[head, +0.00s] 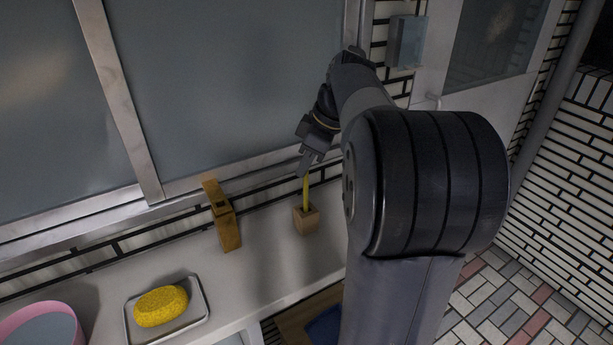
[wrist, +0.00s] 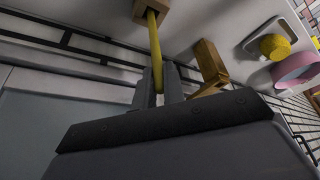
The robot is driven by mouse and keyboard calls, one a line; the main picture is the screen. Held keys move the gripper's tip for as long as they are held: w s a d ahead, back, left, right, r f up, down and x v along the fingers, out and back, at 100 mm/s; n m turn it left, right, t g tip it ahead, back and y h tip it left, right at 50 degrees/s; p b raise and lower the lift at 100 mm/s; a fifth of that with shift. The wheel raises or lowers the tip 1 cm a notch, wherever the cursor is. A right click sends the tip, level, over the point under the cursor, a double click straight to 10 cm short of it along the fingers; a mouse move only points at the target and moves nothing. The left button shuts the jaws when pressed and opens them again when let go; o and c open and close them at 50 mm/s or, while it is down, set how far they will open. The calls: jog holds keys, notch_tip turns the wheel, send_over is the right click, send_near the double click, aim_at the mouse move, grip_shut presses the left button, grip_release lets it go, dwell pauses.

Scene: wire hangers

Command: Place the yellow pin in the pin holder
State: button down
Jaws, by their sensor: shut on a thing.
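The yellow pin (head: 306,190) is thin and upright in the head view, with its lower end inside the opening of the small wooden pin holder (head: 306,221). My gripper (head: 306,168) is shut on the pin's upper end, above the holder. In the wrist view the pin (wrist: 154,48) runs from between my gripper's fingers (wrist: 159,88) to the holder's opening (wrist: 148,13). How deep the pin sits in the holder is hidden. The holder stands on the white counter.
A wooden clip-like object (head: 223,215) stands to the left of the holder. Farther left are a yellow sponge on a white tray (head: 196,313) and a pink-rimmed bowl (head: 22,313). A framed window (head: 230,80) and tiled wall are behind. Counter (head: 265,262) in front is clear.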

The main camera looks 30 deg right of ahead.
jog(key=shift+f, duration=1.55)
jog(key=c, duration=1.5)
grip_release()
send_near(306, 175)
jog(key=shift+d+r+p, duration=0.2)
jog(key=shift+r, duration=0.25)
jog(key=shift+d+r+p, duration=0.2)
jog(key=shift+d+r, duration=0.05)
jog(key=shift+r, duration=0.2)
